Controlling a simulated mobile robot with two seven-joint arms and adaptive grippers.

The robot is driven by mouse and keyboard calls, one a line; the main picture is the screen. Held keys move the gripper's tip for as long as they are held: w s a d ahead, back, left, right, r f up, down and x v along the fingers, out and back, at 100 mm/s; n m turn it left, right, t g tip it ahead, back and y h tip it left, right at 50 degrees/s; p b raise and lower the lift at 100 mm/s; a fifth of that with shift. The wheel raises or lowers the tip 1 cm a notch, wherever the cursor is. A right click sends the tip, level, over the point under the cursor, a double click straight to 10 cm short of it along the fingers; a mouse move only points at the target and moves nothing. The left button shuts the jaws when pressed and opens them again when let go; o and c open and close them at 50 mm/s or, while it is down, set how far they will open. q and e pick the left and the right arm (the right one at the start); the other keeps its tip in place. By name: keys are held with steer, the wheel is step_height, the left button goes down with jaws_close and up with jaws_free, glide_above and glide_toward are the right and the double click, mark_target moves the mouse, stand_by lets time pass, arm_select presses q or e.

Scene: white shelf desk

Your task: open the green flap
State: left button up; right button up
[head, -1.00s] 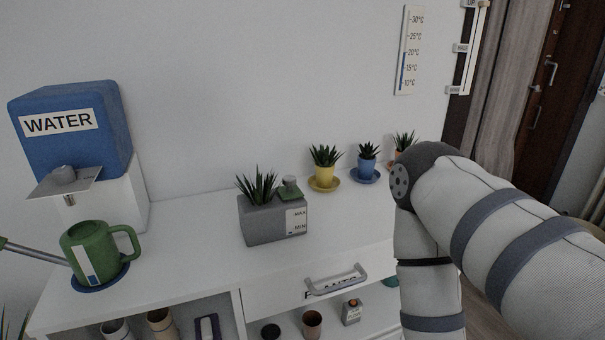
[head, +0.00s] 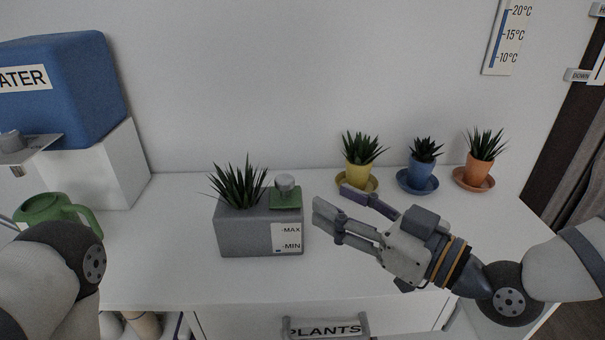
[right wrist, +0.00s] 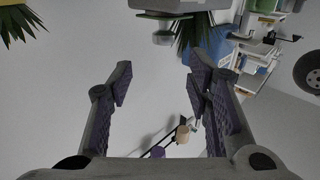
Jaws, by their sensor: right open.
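The green flap (head: 287,199) lies flat on top of the right end of the grey planter (head: 240,232). A rounded grey knob (head: 285,183) stands up from the flap. The flap looks shut. My right gripper (head: 333,200) is open and empty, a little to the right of the flap, with its fingers pointing left towards it. In the right wrist view the knob (right wrist: 162,37) shows at the top, beyond the open fingertips (right wrist: 160,75) and apart from them. My left gripper is out of view; only part of my left arm shows at the lower left.
A spiky plant (head: 238,186) grows from the planter, left of the flap. Yellow (head: 359,176), blue (head: 420,171) and orange (head: 481,170) potted plants stand behind my right gripper. The desk front is clear.

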mark_target(289, 181)
steer(key=x, duration=1.1)
steer(key=shift+a+f+b, duration=0.15)
steer(key=shift+a+b, duration=0.15)
steer(key=shift+s, duration=0.1)
steer(key=shift+c, duration=0.2)
jaws_close()
